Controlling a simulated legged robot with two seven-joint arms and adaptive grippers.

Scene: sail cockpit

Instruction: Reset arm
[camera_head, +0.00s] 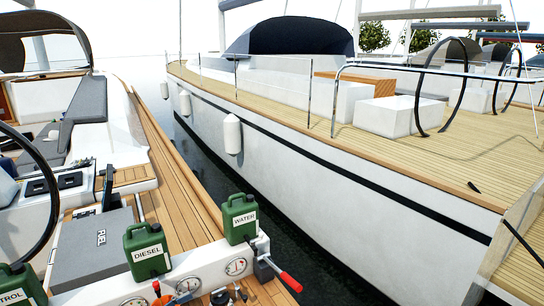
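Neither of my grippers shows in the head view, and I cannot make out either arm. A white panel (205,271) with round gauges runs along the lower left. A green can marked DIESEL (146,247) and a green can marked WATER (240,217) stand upright at it. A third green can (22,288), its label partly cut off, is at the lower left corner. A lever with a red handle (289,281) sticks out at the panel's right end. Another red-topped control (188,286) is at its lower edge.
A grey box marked FUEL (85,250) lies behind the cans. A dark steering wheel (50,203) is at the left edge. Wooden decking (180,205) ends at a strip of dark water (285,232). A second white boat (330,205) lies alongside, with white fenders (232,134).

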